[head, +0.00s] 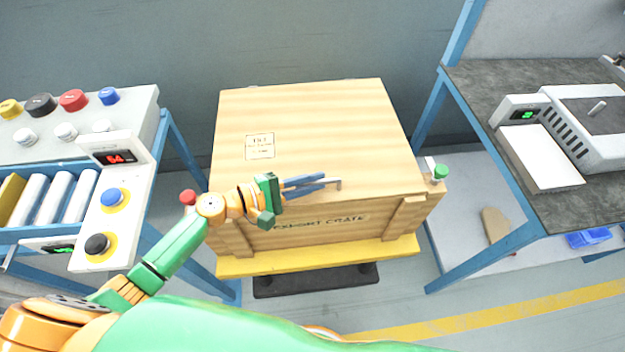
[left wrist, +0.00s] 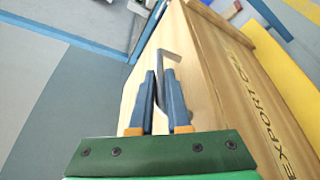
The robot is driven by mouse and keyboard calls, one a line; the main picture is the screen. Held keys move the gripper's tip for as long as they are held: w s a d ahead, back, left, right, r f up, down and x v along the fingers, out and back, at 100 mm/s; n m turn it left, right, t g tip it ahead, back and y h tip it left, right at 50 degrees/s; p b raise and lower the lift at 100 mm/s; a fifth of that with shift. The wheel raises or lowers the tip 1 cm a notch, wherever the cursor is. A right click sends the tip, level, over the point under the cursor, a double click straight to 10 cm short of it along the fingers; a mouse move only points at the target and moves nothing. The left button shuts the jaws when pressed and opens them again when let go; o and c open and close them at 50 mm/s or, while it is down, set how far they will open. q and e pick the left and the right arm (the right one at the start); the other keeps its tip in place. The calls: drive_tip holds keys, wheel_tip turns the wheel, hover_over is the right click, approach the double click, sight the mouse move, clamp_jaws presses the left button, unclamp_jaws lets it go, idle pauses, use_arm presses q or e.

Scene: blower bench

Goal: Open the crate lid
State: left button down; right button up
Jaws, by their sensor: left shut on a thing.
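The wooden crate (head: 290,236) stands in the middle of the head view, with "EXPORT CRATE" on its front. Its lid (head: 330,125) is a pale board with a printed label and looks closed and flat. My left gripper (head: 322,183) is over the lid's front edge, its blue fingers shut on a thin grey metal bar (head: 338,184). In the left wrist view the bar (left wrist: 166,62) runs between the fingers (left wrist: 163,85) and bends at its far end, beside the crate wood (left wrist: 205,75). I cannot tell how the bar joins the lid. My right gripper is not in view.
The crate stands on a yellow-edged platform (head: 310,262). A red button (head: 188,197) and a green button (head: 440,172) flank it. A control console (head: 120,190) stands left; a dark-topped bench (head: 480,80) with a device stands right. A grey-green wall is behind.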

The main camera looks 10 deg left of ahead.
use_arm(q)
drive_tip(key=w+a+r+n+g+p, duration=0.1)
drive_tip(key=w+r+p, duration=0.3)
drive_tip(key=r+p, duration=0.4)
drive_tip(key=w+a+r+n+g+p, duration=0.1)
drive_tip(key=r+p, duration=0.6)
drive_tip(key=r, duration=0.7)
drive_tip(key=shift+w+a+n+g+p, duration=0.4)
drive_tip(key=shift+w+n, duration=0.6)
drive_tip(key=shift+w, duration=0.9)
